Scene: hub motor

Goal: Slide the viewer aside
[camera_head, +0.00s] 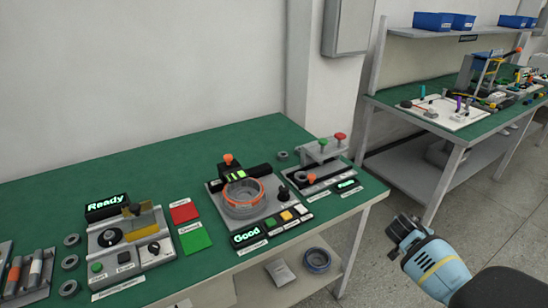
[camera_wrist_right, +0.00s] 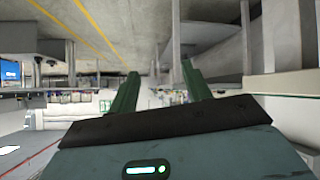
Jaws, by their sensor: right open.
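On the middle station (camera_head: 214,191) of the green bench, a dark bar with a bright green window, which looks like the viewer (camera_head: 236,175), lies across the back part of a grey ring with an orange band (camera_head: 243,198). An orange knob (camera_head: 227,158) stands behind the bar. A "Good" display (camera_head: 247,234) glows in front. My right gripper (camera_head: 403,230) is off the bench's right end, over the floor, apart from the station. In the right wrist view its two green fingers (camera_wrist_right: 158,88) are spread, with nothing between them. My left gripper is out of view.
A "Ready" station (camera_head: 133,240) stands left on the bench (camera_head: 100,168), with red and green pads (camera_head: 195,238) beside it. A fixture with red and green knobs (camera_head: 322,160) stands to the right. Another workbench (camera_head: 455,135) is behind right.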

